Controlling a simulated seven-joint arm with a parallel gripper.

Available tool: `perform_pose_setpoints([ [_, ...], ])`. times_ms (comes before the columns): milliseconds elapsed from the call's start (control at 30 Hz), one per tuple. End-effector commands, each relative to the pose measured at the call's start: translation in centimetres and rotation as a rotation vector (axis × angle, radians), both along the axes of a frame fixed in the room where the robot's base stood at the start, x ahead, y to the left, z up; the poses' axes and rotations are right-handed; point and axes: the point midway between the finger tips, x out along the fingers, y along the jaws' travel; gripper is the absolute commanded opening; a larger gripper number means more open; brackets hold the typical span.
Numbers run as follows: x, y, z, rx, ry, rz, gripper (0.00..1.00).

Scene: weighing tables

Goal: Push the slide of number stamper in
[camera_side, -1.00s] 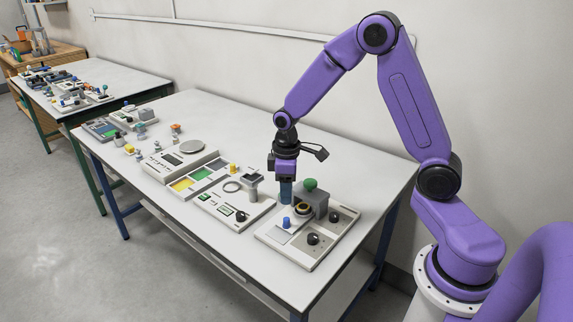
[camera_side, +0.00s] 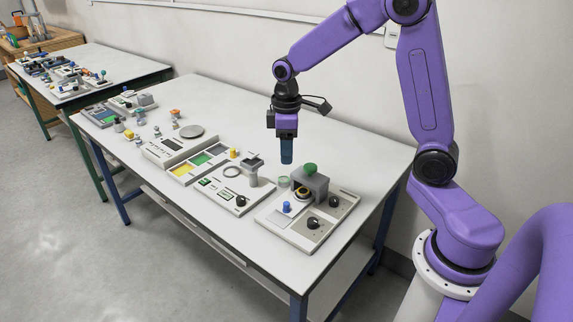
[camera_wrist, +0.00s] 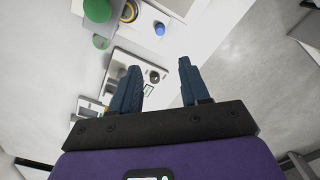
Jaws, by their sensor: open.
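The number stamper appears to be the grey block with a green knob (camera_side: 310,170) on the nearest panel (camera_side: 332,232). A dark and yellow round part sits under its front. Its green top also shows in the wrist view (camera_wrist: 97,9). A blue knob (camera_side: 286,207) stands on a light plate in front of it; the wrist view shows this knob too (camera_wrist: 160,28). I cannot tell for sure which part is the slide or how far in it sits. My gripper (camera_side: 287,161) is open and empty, pointing down above the table, behind and left of the block, clear of it.
A pale green round piece (camera_side: 283,181) stands beside the block. Black dials (camera_side: 313,222) sit on the same panel. Left of it are a panel with a grey post (camera_side: 252,166), coloured pads (camera_side: 201,159) and a scale (camera_side: 191,132). The table's back strip is clear.

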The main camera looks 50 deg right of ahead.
Motion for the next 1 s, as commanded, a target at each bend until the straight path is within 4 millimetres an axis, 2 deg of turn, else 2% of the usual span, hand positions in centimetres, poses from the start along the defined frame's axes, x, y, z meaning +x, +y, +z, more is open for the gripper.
perform_pose_setpoints([
  [300, 0.0, 0.1, 0.1, 0.0, 0.0, 0.431, 0.46],
  [433, 0.0, 0.0, 0.1, 0.0, 0.0, 0.541, 0.46],
  [567, 0.0, 0.0, -0.3, 0.0, 0.003, 0.578, 0.46],
  [767, -0.1, 0.0, -2.8, 0.0, 0.007, 0.576, 0.46],
  [1000, -0.1, 0.0, -7.3, 0.0, 0.008, 0.576, 0.46],
])
